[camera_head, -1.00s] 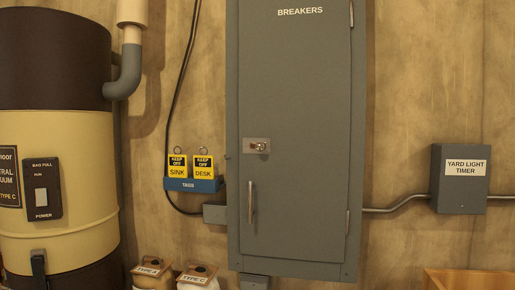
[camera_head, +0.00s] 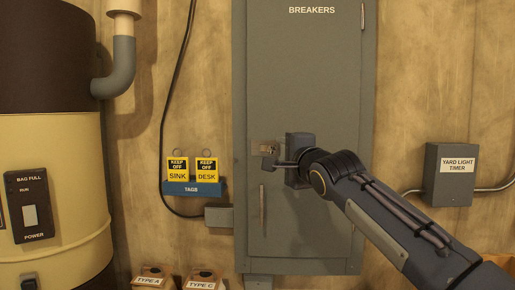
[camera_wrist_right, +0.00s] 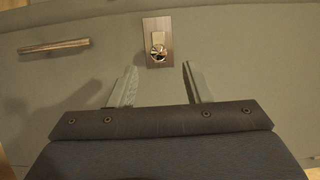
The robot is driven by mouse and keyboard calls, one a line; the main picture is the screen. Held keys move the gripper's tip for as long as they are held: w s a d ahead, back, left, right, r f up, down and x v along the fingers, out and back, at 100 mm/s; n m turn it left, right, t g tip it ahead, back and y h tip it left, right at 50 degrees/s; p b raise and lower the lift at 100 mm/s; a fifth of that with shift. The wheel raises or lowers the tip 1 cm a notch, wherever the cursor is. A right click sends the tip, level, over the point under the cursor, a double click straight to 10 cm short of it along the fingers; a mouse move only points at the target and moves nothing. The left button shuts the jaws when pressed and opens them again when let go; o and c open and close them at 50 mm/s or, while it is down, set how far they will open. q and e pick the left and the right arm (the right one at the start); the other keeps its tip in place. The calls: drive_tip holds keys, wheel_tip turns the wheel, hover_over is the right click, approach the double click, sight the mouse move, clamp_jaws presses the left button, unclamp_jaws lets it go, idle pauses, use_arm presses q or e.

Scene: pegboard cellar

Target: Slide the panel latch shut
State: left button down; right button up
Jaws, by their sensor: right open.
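The grey breaker panel (camera_head: 310,90) stands upright against the wall, its door shut against the frame. Its small latch (camera_head: 266,148), a metal plate with a knob, is on the door's left side; my right gripper (camera_head: 272,163) is right by it and partly covers it. In the right wrist view the latch (camera_wrist_right: 158,46) shows its brass knob just beyond and between the two fingertips. My right gripper (camera_wrist_right: 158,82) is open and empty there, apart from the knob. How far the latch bolt has slid I cannot tell. My left gripper is not in view.
A vertical door handle (camera_head: 262,210) is below the latch; it also shows in the right wrist view (camera_wrist_right: 54,47). A blue tag holder (camera_head: 194,188) with yellow tags is left of the panel.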

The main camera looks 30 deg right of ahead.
sight(272, 150)
drive_tip(key=w+p, duration=0.2)
drive_tip(key=w, duration=0.1)
drive_tip(key=w+d+p, duration=0.1)
drive_tip(key=w+p, duration=0.1)
drive_tip(key=shift+w+r, duration=0.15)
drive_tip(key=shift+w, duration=0.1)
drive_tip(key=shift+w+d+f, duration=0.1)
drive_tip(key=shift+w+f, duration=0.15)
drive_tip(key=shift+w, duration=0.25)
clamp_jaws()
